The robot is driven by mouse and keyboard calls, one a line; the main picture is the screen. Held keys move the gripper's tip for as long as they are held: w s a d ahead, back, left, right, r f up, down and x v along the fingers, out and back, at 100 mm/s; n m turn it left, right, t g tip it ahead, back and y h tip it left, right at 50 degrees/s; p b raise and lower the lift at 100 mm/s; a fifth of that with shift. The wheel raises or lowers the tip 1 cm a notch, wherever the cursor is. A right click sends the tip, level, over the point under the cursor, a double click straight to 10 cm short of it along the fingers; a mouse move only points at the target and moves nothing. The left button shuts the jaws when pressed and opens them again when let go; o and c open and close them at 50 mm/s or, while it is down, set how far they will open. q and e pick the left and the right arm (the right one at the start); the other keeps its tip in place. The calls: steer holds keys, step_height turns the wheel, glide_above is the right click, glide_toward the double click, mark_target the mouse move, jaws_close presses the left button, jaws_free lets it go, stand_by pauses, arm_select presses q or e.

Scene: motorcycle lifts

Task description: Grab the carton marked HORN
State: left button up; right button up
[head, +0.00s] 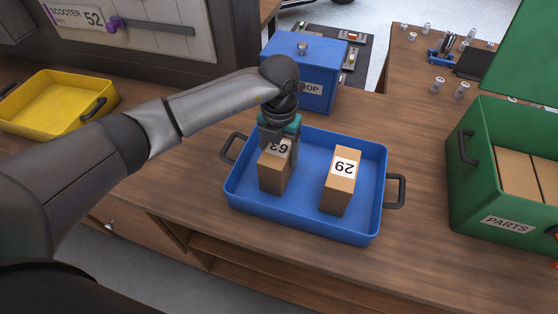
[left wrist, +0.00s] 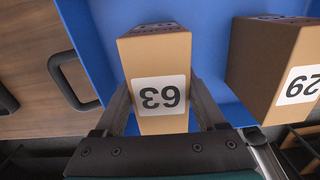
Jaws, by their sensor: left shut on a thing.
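A brown carton (head: 273,178) with a white label reading 63 stands upright in the left part of the blue tray (head: 300,226). My left gripper (head: 278,155) comes down from above and is shut on it, one finger on each side. In the left wrist view this carton (left wrist: 155,57) sits between the two fingers. A second carton (head: 338,193), labelled 29, stands to its right in the tray, apart from it; it also shows in the left wrist view (left wrist: 262,62). Reddish print shows at the far edge of the held carton, but I cannot read HORN on either carton. My right gripper is out of view.
A blue box (head: 312,88) stands just behind the tray. A green crate (head: 488,187) marked PARTS, with an open lid and cartons inside, stands at right. A yellow tray (head: 60,103) is at far left. Bare wood lies between the blue tray and the green crate.

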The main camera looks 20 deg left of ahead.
arm_select(q)
steer(key=c, duration=0.4)
steer(key=shift+r, duration=0.1)
